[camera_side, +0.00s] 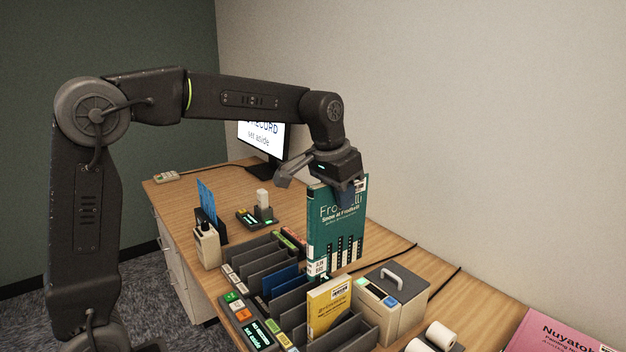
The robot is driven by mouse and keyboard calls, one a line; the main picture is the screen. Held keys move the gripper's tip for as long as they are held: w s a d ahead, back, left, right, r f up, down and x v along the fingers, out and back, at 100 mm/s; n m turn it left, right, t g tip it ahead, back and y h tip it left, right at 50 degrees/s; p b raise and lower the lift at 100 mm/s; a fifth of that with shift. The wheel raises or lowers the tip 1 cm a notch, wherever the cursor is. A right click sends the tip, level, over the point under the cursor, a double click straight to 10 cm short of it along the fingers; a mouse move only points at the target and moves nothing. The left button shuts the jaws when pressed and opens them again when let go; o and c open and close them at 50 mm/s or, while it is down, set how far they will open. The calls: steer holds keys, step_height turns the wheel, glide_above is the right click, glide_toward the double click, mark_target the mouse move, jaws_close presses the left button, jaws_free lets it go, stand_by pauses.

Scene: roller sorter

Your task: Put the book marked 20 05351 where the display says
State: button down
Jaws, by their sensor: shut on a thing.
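My gripper (346,188) is shut on the top of a teal book (338,228), which hangs upright with its cover facing the camera. A white label shows low on its spine, but its number is too small to read. The book is at the far right side of the grey slotted sorter (262,252); I cannot tell whether its lower edge touches anything. The monitor (262,140), partly hidden by my arm, shows "RECORD" and "set aside". A small display (262,334) at the sorter's front reads "NO RECORD set aside".
A yellow book (328,305) and blue items (283,281) stand in sorter slots. A grey box with a handle (405,297) stands right of the sorter. White rolls (440,335) and a pink book (560,335) lie at lower right. The desk's back area is mostly clear.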

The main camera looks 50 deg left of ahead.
mark_target(337, 255)
steer(key=s+d, duration=0.1)
steer(key=d, duration=0.5)
step_height(337, 255, down, 21)
steer(key=shift+a, duration=0.45)
steer(key=shift+f, duration=0.65)
stand_by(0.5)
steer(key=c, duration=0.9)
jaws_free()
steer(key=shift+s, duration=0.1)
steer(key=shift+v, duration=6.9)
